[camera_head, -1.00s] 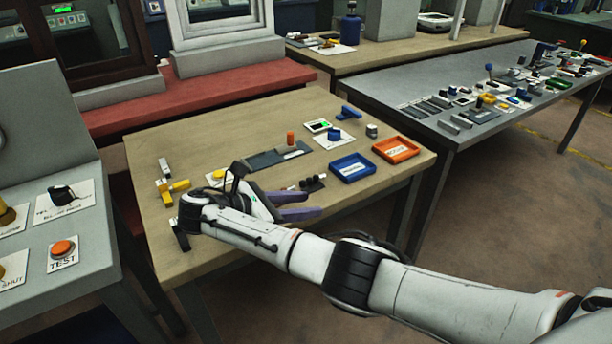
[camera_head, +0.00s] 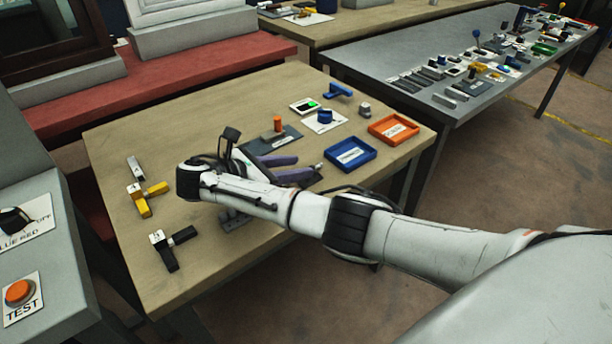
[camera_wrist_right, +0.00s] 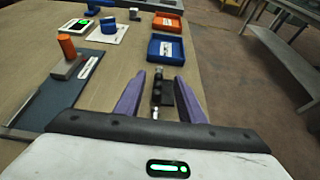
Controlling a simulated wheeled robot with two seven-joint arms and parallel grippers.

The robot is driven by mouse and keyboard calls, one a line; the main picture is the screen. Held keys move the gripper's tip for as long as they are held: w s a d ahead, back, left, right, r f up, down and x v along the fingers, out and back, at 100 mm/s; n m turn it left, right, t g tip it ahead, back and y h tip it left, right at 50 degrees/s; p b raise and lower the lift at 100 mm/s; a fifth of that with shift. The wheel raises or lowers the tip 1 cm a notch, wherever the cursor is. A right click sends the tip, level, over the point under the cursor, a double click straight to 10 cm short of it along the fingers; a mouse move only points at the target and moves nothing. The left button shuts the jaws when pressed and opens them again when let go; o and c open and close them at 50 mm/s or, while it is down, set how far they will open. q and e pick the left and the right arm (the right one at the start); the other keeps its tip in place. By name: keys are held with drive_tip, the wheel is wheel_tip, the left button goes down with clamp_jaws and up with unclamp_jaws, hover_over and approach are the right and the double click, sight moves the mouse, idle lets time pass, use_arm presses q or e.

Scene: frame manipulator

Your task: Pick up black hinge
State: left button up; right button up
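A black L-shaped piece (camera_head: 170,250), which looks like the black hinge, lies at the near left of the wooden table, with a white label (camera_head: 157,237) at its end. My right gripper (camera_head: 307,168) is over the table to the right of it, with its purple fingers apart and pointing away from it. In the right wrist view, a small dark part with rounded sections (camera_wrist_right: 157,88) and a black plate (camera_wrist_right: 168,93) show between the open fingers (camera_wrist_right: 159,78). I cannot tell whether they touch the fingers. My left gripper is not in view.
A yellow L-shaped piece (camera_head: 146,197) lies behind the black one. A blue tray (camera_head: 350,153) and an orange tray (camera_head: 394,129) are at the right. A dark plate with an orange-topped part (camera_head: 278,124) is behind my gripper.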

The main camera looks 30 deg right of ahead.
sight(314, 165)
drive_tip(key=x, duration=0.4)
drive_tip(key=shift+d+f, duration=0.2)
drive_tip(key=shift+d, duration=0.2)
drive_tip(key=shift+w, duration=0.1)
drive_tip(key=shift+c, duration=0.6)
clamp_jaws()
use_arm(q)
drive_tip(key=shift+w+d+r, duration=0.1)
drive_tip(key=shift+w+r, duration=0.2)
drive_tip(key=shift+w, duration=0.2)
